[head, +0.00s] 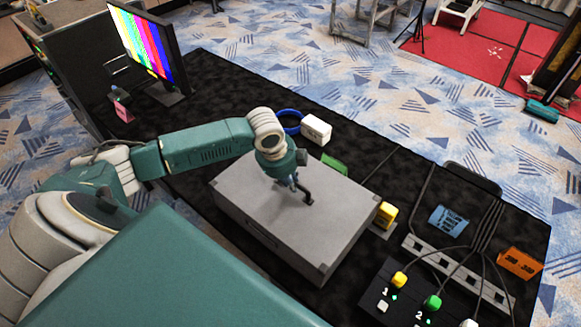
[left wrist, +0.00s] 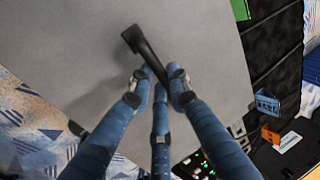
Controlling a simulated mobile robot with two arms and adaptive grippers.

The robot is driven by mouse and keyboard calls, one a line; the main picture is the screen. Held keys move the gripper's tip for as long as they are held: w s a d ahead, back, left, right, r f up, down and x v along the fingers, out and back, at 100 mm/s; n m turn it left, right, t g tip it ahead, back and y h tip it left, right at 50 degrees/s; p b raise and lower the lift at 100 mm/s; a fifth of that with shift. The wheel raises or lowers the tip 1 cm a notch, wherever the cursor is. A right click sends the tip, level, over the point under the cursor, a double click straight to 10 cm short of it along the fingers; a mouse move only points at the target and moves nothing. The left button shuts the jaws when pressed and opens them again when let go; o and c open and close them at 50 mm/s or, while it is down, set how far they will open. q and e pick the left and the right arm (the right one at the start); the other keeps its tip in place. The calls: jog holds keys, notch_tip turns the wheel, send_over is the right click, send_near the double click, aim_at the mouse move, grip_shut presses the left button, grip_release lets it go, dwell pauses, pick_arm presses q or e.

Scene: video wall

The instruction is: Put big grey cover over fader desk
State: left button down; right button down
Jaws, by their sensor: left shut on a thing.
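The big grey cover (head: 290,225) is a wide box shape with a black handle (head: 308,197) on its top. It lies across the middle of the black-topped table. My left gripper (head: 302,188) is above the cover, shut on the handle. In the left wrist view, the fingers (left wrist: 160,82) close around the black handle (left wrist: 145,52), with the cover's grey top (left wrist: 80,40) behind. I cannot tell whether the cover rests on the table or hangs slightly above it. No fader desk is clearly visible; what lies under the cover is hidden. My right gripper is not in view.
A black panel (head: 375,310) with coloured buttons and cables is at front right. Near the cover are a yellow block (head: 386,215), a white box (head: 316,130) and a blue ring (head: 290,121). A colour-bar monitor (head: 142,45) stands at back left.

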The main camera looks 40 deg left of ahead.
pick_arm(q)
jog(key=shift+w+f, duration=0.1)
jog(key=shift+f, duration=0.65)
jog(key=c, duration=1.6)
grip_release()
jog(key=shift+o, duration=0.2)
jog(key=shift+f+b, duration=0.15)
jog(key=shift+b, duration=0.15)
jog(key=v, duration=1.2)
